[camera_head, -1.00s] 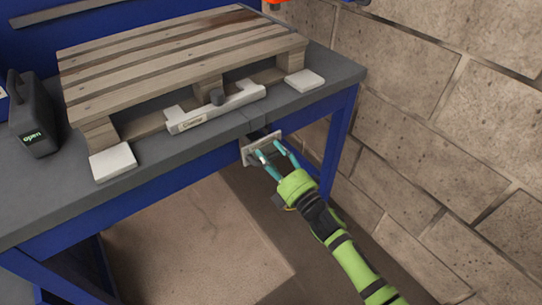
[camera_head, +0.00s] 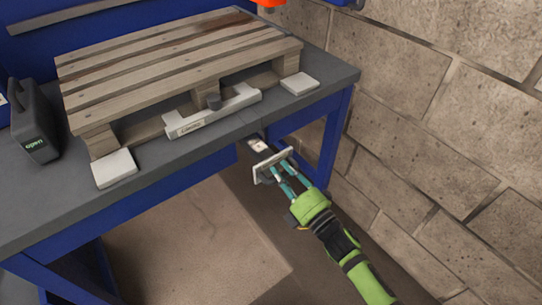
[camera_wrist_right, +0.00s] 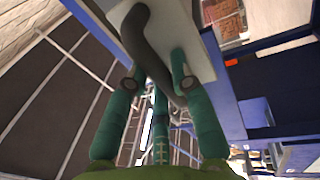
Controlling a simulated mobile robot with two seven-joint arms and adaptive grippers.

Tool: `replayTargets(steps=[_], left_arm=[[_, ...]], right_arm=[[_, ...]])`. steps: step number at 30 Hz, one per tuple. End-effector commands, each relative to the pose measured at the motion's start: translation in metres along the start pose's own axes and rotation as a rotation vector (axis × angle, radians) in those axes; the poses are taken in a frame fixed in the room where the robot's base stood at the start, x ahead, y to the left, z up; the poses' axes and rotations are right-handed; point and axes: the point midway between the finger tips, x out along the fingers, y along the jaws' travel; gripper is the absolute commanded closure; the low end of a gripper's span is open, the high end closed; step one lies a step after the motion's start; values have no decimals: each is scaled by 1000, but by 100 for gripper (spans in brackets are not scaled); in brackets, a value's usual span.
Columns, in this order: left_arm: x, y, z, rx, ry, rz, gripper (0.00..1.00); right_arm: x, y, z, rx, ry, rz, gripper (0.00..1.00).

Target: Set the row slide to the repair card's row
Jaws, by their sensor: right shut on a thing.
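The row slide (camera_head: 260,146) sticks out from under the bench's front edge as a grey strip with a small pale patch on it, too small to read. Its upright front plate (camera_head: 268,166) is at the outer end. My right gripper (camera_head: 284,174) is at this plate from the front right. In the right wrist view, its teal fingers (camera_wrist_right: 160,86) are shut on a dark curved handle (camera_wrist_right: 150,50) on the pale plate (camera_wrist_right: 180,30). I cannot make out a repair card. My left gripper is not in view.
A wooden pallet (camera_head: 180,62) lies on the grey-topped bench (camera_head: 60,190). A dark box reading "open" (camera_head: 36,125) stands left. A block wall (camera_head: 440,120) closes the right side.

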Motion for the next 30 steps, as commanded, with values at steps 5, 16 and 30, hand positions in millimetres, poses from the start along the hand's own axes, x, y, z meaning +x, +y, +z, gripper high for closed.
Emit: replayTargets(steps=[5, 16, 30], left_arm=[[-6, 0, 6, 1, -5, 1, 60], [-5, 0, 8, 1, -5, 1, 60], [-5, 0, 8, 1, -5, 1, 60]], right_arm=[[-21, 4, 1, -1, -2, -4, 100], [-22, 3, 1, -2, -2, -2, 51], [-34, 3, 0, 0, -2, -3, 51]])
